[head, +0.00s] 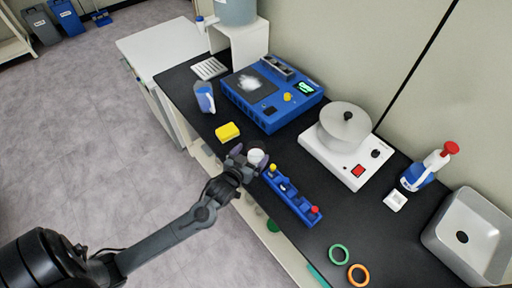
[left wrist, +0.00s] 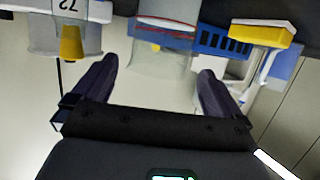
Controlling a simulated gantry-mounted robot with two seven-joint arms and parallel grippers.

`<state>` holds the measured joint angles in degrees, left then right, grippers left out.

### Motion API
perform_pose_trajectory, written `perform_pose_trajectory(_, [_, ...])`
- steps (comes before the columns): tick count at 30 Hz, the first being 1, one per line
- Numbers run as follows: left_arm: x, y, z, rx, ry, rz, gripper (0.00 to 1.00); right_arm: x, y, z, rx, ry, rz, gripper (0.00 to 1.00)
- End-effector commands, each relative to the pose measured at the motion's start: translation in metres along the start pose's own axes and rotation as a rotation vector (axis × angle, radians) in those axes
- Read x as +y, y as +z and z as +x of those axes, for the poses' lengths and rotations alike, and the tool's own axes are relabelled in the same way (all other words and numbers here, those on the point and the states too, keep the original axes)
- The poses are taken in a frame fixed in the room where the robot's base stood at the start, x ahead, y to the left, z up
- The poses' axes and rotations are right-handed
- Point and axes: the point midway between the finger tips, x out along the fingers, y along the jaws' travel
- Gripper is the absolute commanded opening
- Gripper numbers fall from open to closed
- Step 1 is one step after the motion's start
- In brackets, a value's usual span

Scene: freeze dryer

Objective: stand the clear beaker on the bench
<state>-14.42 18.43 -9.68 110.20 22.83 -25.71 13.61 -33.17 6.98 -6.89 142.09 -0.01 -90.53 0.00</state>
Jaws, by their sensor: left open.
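The clear beaker (head: 257,156) is near the front edge of the dark bench, between the yellow block and the blue rack. It also shows in the left wrist view (left wrist: 160,62) as a see-through body in line with the gap between my fingers. My left gripper (head: 249,158) is open at the beaker, with one finger toward each side of it; in the wrist view the fingers (left wrist: 155,75) look apart from it. I cannot tell whether the beaker's base touches the bench. My right gripper is not in view.
The blue rack (head: 290,194) with yellow and red knobs stands close to the right of my gripper. The yellow block (head: 227,131) and a blue-white bottle (head: 205,98) lie to the left. A blue device (head: 270,95) and a white hotplate-like unit (head: 345,150) stand behind.

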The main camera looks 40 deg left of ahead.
Motion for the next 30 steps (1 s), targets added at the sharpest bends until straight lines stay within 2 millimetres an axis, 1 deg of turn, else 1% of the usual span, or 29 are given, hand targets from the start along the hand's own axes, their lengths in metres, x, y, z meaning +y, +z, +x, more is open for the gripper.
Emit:
perform_pose_trajectory(1, [0.0, 0.0, -0.011, -0.002, 0.001, -0.002, 1.0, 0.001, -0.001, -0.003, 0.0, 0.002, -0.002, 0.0])
perform_pose_trajectory(6, [0.0, 0.0, -0.038, -0.002, 0.0, -0.002, 1.0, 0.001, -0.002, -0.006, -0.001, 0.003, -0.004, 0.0])
perform_pose_trajectory(12, [0.002, 0.001, -0.058, -0.012, 0.004, -0.001, 1.0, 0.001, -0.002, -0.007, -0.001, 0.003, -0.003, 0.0])
perform_pose_trajectory(14, [0.005, 0.005, -0.063, -0.04, 0.011, 0.0, 1.0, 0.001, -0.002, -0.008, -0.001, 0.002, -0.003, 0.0])
perform_pose_trajectory(17, [0.016, 0.015, -0.076, -0.135, 0.037, 0.01, 1.0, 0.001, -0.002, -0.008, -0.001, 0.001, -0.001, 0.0])
perform_pose_trajectory(20, [0.032, 0.032, -0.097, -0.286, 0.081, 0.035, 1.0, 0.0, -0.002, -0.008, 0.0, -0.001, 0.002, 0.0])
perform_pose_trajectory(23, [0.048, 0.049, -0.127, -0.458, 0.135, 0.082, 1.0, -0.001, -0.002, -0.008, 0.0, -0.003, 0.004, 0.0])
perform_pose_trajectory(24, [0.053, 0.055, -0.14, -0.525, 0.156, 0.106, 1.0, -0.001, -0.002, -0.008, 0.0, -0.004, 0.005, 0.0])
perform_pose_trajectory(26, [0.058, 0.062, -0.16, -0.619, 0.184, 0.144, 1.0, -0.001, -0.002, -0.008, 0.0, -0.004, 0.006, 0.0])
perform_pose_trajectory(27, [0.06, 0.065, -0.173, -0.676, 0.201, 0.17, 1.0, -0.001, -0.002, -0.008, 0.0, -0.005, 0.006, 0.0])
perform_pose_trajectory(30, [0.062, 0.072, -0.203, -0.796, 0.234, 0.23, 1.0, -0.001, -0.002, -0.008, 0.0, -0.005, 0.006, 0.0])
